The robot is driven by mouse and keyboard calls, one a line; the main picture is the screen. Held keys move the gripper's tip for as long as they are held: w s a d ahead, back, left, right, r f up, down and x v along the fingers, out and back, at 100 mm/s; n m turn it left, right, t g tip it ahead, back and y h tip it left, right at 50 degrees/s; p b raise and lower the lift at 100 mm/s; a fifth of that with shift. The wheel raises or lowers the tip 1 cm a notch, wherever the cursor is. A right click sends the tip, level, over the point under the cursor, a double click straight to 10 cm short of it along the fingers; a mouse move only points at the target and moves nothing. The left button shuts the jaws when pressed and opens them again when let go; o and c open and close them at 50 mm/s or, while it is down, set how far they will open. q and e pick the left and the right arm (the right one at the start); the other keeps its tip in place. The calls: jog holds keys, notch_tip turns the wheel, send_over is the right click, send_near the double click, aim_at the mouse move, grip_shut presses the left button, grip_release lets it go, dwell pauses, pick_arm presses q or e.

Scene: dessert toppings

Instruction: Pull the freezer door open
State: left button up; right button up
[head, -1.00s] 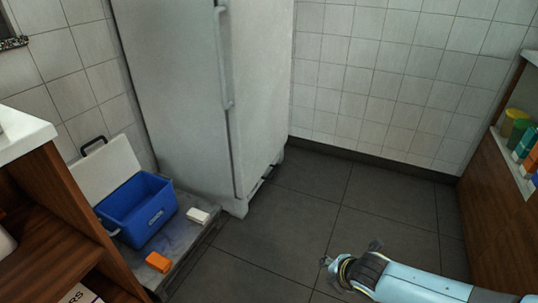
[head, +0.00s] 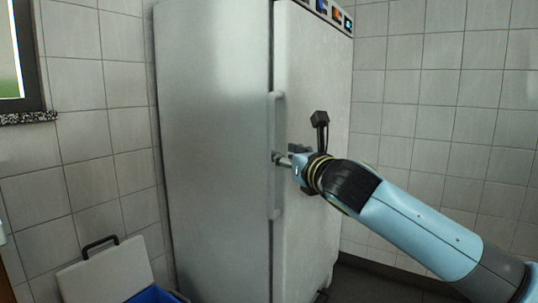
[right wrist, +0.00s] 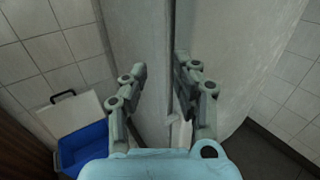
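The tall white freezer (head: 215,150) stands against the tiled wall, and its door looks shut. A vertical bar handle (head: 277,110) runs along the door's edge. My right gripper (head: 280,158) is at the middle of the handle's height and hides part of it. In the right wrist view my right gripper (right wrist: 160,78) has its fingers spread apart, with the door's edge line between them. I cannot tell whether either finger touches the handle. My left gripper is not in view.
A blue cool box (head: 155,295) with a raised white lid (head: 108,275) stands on the left below the freezer; the blue box also shows in the right wrist view (right wrist: 82,145). A window (head: 18,60) is at the far left. Dark floor is free at the right.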

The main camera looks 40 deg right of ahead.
aim_at(272, 149)
jog(key=w, duration=0.2)
jog(key=w+d+b, duration=0.1)
jog(key=w, duration=0.2)
jog(key=w+b, duration=0.1)
jog(key=w, duration=0.1)
jog(key=shift+w+d+f, duration=0.1)
jog(key=shift+w+d, duration=0.2)
jog(key=shift+w, duration=0.05)
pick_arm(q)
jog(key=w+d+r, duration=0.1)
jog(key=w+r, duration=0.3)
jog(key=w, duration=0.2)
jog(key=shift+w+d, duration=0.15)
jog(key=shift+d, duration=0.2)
pick_arm(e)
jog(key=shift+w+d, duration=0.1)
jog(key=shift+w, duration=0.45)
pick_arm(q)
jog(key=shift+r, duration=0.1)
pick_arm(e)
grip_shut()
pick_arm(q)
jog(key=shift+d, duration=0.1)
